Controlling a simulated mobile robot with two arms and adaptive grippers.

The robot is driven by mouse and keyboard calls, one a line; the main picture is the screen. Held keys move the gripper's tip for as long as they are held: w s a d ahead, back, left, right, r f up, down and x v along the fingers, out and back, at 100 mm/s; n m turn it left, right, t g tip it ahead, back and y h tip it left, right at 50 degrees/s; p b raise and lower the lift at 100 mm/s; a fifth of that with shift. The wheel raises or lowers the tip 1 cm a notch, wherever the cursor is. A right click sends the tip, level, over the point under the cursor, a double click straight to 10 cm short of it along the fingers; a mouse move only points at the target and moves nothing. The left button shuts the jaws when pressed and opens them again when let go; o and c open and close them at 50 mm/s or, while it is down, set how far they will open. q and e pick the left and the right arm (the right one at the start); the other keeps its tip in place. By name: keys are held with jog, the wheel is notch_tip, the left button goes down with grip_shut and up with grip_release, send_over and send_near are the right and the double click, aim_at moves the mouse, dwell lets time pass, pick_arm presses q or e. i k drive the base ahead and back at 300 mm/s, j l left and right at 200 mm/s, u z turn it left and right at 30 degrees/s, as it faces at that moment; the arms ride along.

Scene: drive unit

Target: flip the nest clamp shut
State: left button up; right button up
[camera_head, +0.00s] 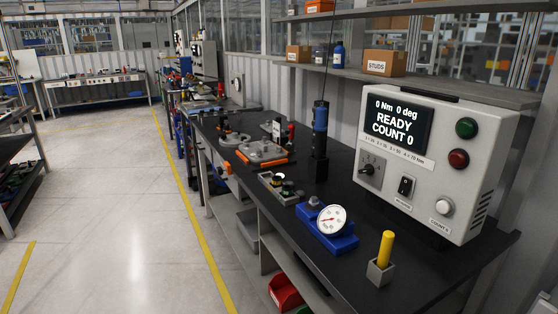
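A grey fixture (262,151) with round features and orange parts along its edge sits on the black bench, left of the blue hanging tool. It looks like the nest. A small red upright handle (291,134) stands at its back right and may be the clamp's handle. It appears upright, but the clamp's parts are too small to tell clearly whether it is open or shut. Neither of my grippers is in view, and nothing touches the fixture.
A blue hanging tool (320,130) stands upright right of the fixture. A blue stand with a dial gauge (332,220), a yellow-handled piece in a grey block (381,265) and a control box reading READY COUNT 0 (440,160) are nearer. The floor aisle at left is clear.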

aim_at(291, 127)
jog(key=i+z, duration=0.1)
jog(key=i, duration=0.7)
jog(key=i+j, duration=0.35)
jog(key=i+j+z, duration=0.1)
jog(key=i+j, duration=0.2)
jog(key=j, duration=0.15)
jog(key=i+j, duration=0.35)
jog(key=i+j+z, duration=0.1)
jog(key=i+j, duration=0.2)
jog(key=j, duration=0.2)
jog(key=i+j, duration=0.3)
jog(key=i+j+z, duration=0.1)
jog(key=i+j, duration=0.2)
jog(key=j, duration=0.25)
jog(key=i+j, duration=0.3)
jog(key=j, duration=0.2)
jog(key=l+z, duration=0.05)
